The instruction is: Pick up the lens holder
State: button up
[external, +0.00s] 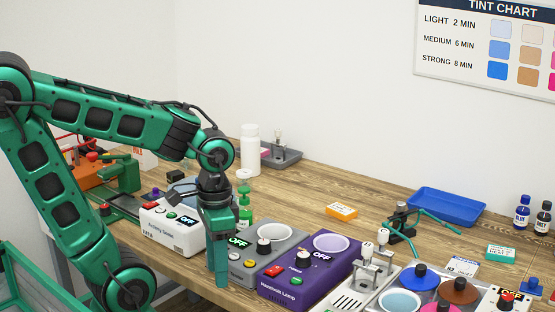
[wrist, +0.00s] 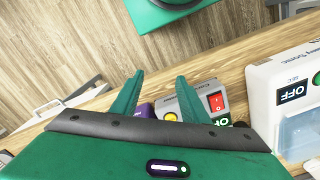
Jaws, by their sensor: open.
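I cannot single out the lens holder for certain. Metal clamp-like holders with pale knobs (external: 367,266) stand by the slotted tray at the right front of the bench in the external view; they may be it. A similar small knobbed piece (external: 278,138) stands on the grey tray at the back. My gripper (external: 219,277) points down at the front of the bench, well left of the clamp-like holders. In the wrist view my gripper (wrist: 158,82) has its two green fingers apart, with nothing held between them. No lens holder is clear in the wrist view.
A white sonic cleaner (external: 172,228), a grey heater unit (external: 270,243) and a purple lamp unit (external: 310,268) line the front of the bench. Dye pots (external: 400,301) stand at right. A blue tray (external: 447,206) and a green wire stand (external: 403,226) lie behind. Bare wood (external: 330,190) shows at mid-back.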

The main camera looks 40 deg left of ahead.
notch_tip(320, 180, up, 2)
jog(key=d, duration=0.1)
notch_tip(320, 180, up, 10)
jog(key=m, duration=1.1)
send_over(369, 245)
jog(key=shift+s, duration=0.25)
jog(key=shift+d+f+m, duration=0.1)
jog(key=shift+f+m, duration=0.15)
jog(key=shift+m, duration=0.05)
notch_tip(369, 245, down, 5)
jog(key=shift+r, duration=0.1)
jog(key=shift+w+f, duration=0.15)
jog(key=shift+f, duration=1.25)
jog(key=shift+w+f, duration=0.15)
jog(key=shift+f, duration=1.2)
grip_shut()
